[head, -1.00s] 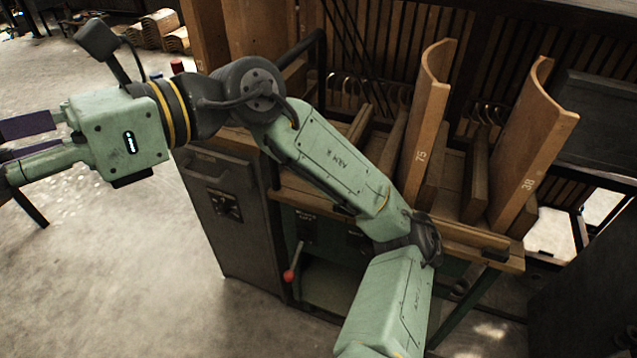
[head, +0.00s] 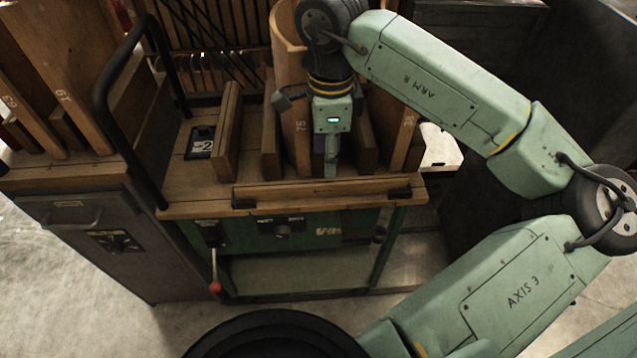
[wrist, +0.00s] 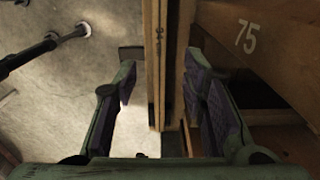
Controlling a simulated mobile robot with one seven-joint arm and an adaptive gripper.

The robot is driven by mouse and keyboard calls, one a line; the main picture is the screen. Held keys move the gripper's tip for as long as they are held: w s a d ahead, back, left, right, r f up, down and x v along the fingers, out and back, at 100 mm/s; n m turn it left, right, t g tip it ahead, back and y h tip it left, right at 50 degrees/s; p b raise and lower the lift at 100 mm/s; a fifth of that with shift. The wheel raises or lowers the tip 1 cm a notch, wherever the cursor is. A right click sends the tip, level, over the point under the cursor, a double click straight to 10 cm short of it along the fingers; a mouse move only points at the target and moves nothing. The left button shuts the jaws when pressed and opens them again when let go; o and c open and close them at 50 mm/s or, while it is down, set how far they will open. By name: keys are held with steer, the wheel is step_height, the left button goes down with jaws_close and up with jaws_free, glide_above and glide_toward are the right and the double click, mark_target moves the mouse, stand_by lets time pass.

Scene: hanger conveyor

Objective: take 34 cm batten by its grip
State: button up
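A long, narrow wooden batten (head: 290,189) lies along the front edge of the bench, with a dark block at each end. I cannot read a length on it. In the wrist view, wooden strips run up the picture between my fingers, and the batten (wrist: 156,75) seems to be the left one, with small dark marks near its top. My gripper (head: 329,170) points down at the middle of the batten. In the wrist view my gripper (wrist: 158,88) is open, its purple-padded fingers either side of the wood, with gaps showing. A separate grip part cannot be made out.
A curved wooden board marked 75 (head: 302,125) stands close behind my gripper; it also shows in the wrist view (wrist: 262,40). Other upright boards (head: 228,130) stand on the bench. A black rail (head: 128,75) rises at left. A red-knobbed lever (head: 215,286) hangs below the front.

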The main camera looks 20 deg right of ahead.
mark_target(322, 182)
step_height(322, 182, down, 3)
steer(key=shift+a, duration=0.1)
steer(key=f+p, duration=0.1)
steer(key=f, duration=0.1)
steer(key=f+p, duration=0.1)
steer(key=f, duration=0.1)
steer(key=shift+w+a, duration=0.1)
steer(key=shift+a, duration=0.3)
steer(key=shift+f, duration=0.6)
steer(key=shift+c, duration=0.5)
jaws_close()
